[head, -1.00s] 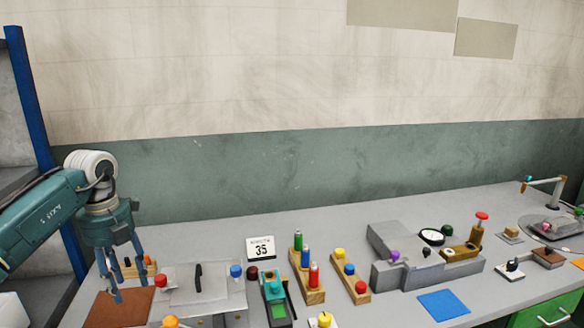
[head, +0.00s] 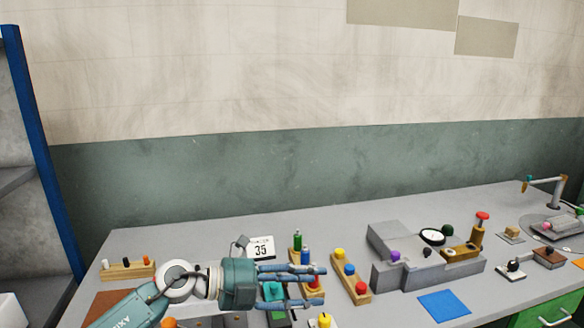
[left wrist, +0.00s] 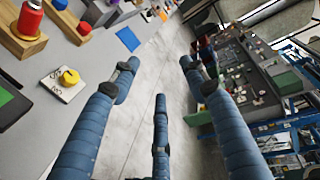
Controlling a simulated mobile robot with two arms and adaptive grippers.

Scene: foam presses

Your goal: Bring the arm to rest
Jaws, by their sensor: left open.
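My left arm comes in low from the left in the head view. Its left gripper (head: 318,284) lies level over the workbench (head: 190,236), fingers pointing right. The fingers are open with nothing between them. In the left wrist view the open fingers (left wrist: 160,90) reach out over the bench edge and the grey floor. The gripper passes in front of the rack of coloured bottles (head: 298,258) and the green-screened device (head: 278,316), hiding parts of both. My right gripper is in neither view.
A grey press block with a dial (head: 385,243) and a blue mat (head: 443,304) are to the right. A small wooden rack (head: 128,270) and a brown mat (head: 104,302) are at left.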

